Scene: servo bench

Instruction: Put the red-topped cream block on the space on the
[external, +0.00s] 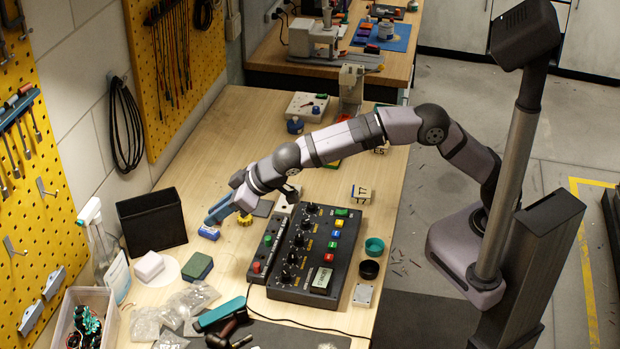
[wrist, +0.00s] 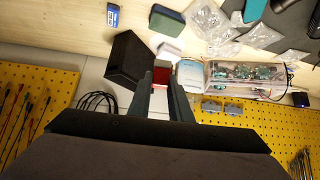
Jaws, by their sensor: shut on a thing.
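My gripper (wrist: 160,88) is shut on the red-topped cream block, whose red face (wrist: 160,77) shows between the two fingers in the wrist view. In the external view my gripper (external: 217,212) is over the left part of the bench, above and close to a small blue-and-white box (external: 208,232). The held block cannot be made out there. The task line does not name the full placing spot, so I cannot tell which space it is.
A black bin (external: 152,221) stands by the wall. A white block (external: 149,265) and a green sponge-like block (external: 197,266) lie nearby. A black knobbed panel (external: 318,255), a yellow piece (external: 245,219) and a cream marked cube (external: 361,195) are to the right. Plastic bags (external: 190,300) lie in front.

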